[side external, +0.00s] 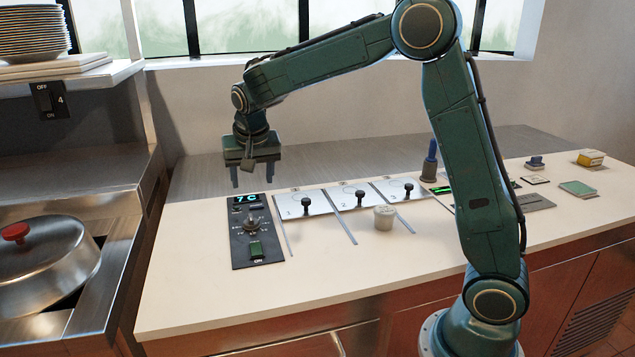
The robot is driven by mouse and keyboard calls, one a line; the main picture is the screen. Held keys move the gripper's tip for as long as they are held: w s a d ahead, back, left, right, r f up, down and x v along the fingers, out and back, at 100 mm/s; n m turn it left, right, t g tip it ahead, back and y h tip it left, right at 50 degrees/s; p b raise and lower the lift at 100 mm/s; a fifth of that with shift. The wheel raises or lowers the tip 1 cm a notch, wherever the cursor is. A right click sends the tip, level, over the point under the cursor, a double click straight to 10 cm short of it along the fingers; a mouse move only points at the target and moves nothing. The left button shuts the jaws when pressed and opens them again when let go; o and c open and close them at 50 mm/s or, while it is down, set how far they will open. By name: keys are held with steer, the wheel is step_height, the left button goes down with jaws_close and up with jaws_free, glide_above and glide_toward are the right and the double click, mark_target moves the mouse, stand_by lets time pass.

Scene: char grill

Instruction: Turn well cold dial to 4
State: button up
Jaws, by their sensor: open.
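A black control panel (260,254) lies on the left part of the counter. It has a lit display (245,199) that seems to read 7C, a round dial (252,223) in its middle and a green rocker switch (257,249) marked ON below. The dial's setting is too small to read. My gripper (253,182) points down above the back edge of the panel, open and empty. It is apart from the dial, higher and farther back.
A blue-handled tool (431,160) stands upright farther right. A domed metal cover (42,250) is at left. The counter front is clear.

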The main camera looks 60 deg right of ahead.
mark_target(251, 217)
steer(key=shift+w+d+f+m, duration=0.25)
steer(key=shift+w+f+m, duration=0.05)
steer(key=shift+w+f, duration=0.65)
steer(key=shift+d+x, duration=0.1)
steer(key=shift+x, duration=3.3)
steer(key=shift+d+x, duration=0.15)
steer(key=shift+x, duration=3.25)
steer(key=shift+s, duration=0.1)
steer(key=shift+c, duration=0.5)
steer(key=c, duration=0.9)
